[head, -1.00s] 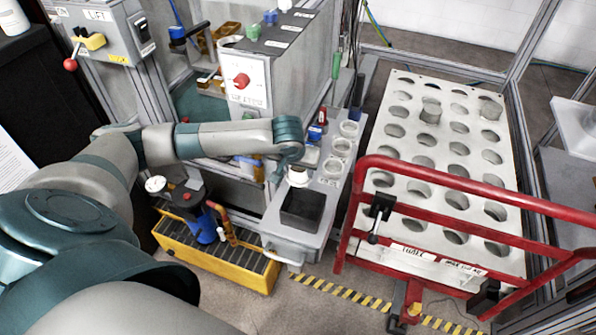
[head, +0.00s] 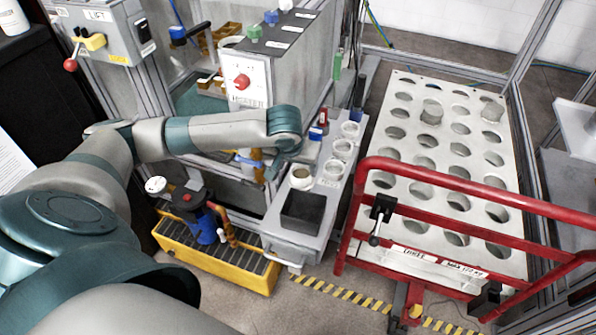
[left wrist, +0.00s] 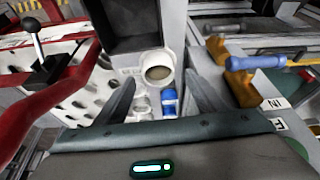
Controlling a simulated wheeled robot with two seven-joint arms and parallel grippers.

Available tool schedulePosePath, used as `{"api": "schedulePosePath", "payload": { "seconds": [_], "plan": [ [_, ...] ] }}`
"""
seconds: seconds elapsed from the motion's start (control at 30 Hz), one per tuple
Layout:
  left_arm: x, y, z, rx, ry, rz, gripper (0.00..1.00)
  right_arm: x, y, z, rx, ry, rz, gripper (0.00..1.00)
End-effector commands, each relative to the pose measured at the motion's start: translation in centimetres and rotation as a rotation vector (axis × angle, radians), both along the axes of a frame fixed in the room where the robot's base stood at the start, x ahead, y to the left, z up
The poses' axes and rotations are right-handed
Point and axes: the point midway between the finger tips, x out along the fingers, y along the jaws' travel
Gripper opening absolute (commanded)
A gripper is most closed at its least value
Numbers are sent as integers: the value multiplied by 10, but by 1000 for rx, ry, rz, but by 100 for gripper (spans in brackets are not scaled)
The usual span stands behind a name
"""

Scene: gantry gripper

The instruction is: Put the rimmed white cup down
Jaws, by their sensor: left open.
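The rimmed white cup (head: 301,178) stands upright on the grey shelf (head: 285,238), just behind the black square bin (head: 303,210). Its open mouth and brownish inside show. In the left wrist view the cup (left wrist: 157,68) lies beyond the fingertips, roughly between their lines. My left gripper (left wrist: 161,88) is open and empty, with a gap between it and the cup. In the head view my wrist partly hides this gripper (head: 277,166), to the left of and behind the cup. My right gripper is not in view.
Several white ring-shaped holders (head: 342,148) line the shelf's right side. A blue-capped item (head: 315,133) stands behind the cup. The heater box (head: 250,87) rises at the back left. A red rail (head: 470,185) and perforated rack (head: 425,165) are at right.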

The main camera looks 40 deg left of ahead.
Motion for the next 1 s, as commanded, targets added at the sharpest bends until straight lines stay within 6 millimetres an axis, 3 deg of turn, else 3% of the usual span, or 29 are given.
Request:
{"api": "schedulePosePath", "payload": {
  "seconds": [0.2,0.4,1.0],
  "plan": [
    [-13,-5,36,0,-2,0,64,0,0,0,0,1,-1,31],
    [-20,-7,53,-1,-1,0,64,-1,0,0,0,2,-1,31],
    [-22,-7,56,0,-1,1,64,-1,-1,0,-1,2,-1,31]
  ]
}}
